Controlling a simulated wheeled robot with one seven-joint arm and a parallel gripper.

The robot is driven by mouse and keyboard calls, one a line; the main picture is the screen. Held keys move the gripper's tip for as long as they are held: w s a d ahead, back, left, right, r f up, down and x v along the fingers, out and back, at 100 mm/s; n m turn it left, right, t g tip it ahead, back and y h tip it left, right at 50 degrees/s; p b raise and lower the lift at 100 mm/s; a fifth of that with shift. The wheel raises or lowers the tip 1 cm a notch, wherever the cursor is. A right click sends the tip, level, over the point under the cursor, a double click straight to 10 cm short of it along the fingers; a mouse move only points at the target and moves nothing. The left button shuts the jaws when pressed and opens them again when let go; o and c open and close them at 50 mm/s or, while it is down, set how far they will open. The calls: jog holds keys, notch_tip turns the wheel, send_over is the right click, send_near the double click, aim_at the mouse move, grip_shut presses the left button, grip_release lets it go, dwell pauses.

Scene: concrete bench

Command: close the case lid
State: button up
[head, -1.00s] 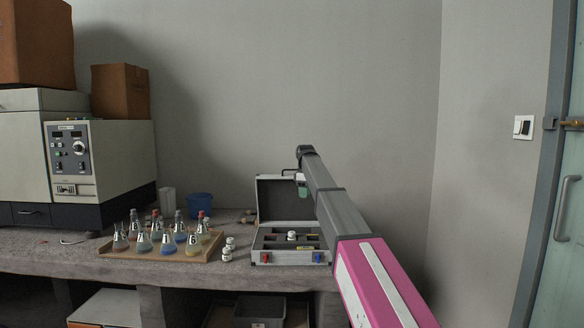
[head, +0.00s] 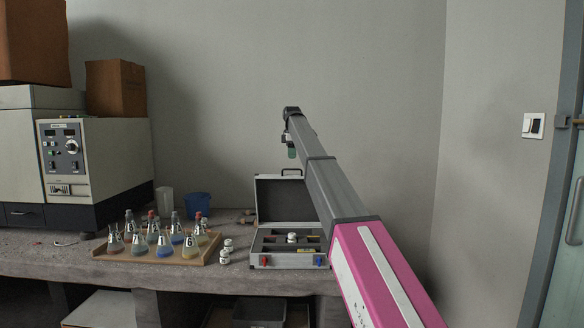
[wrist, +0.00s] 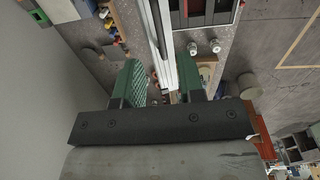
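The silver case (head: 288,262) stands on the bench with its lid (head: 280,190) open and upright at the back. A dark handle (head: 291,172) sits on the lid's top edge. Inside the case is a white-capped bottle (head: 292,238) in a dark compartment. Nothing is held.
A wooden tray (head: 207,258) with several numbered flasks stands left of the case, and small white bottles (head: 226,250) stand between. A blue cup (head: 197,205) is behind the tray. A large instrument (head: 100,165) fills the left. The wall is behind the bench.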

jog(key=f, duration=0.6)
jog(key=shift+w, duration=0.2)
jog(key=shift+r, duration=0.1)
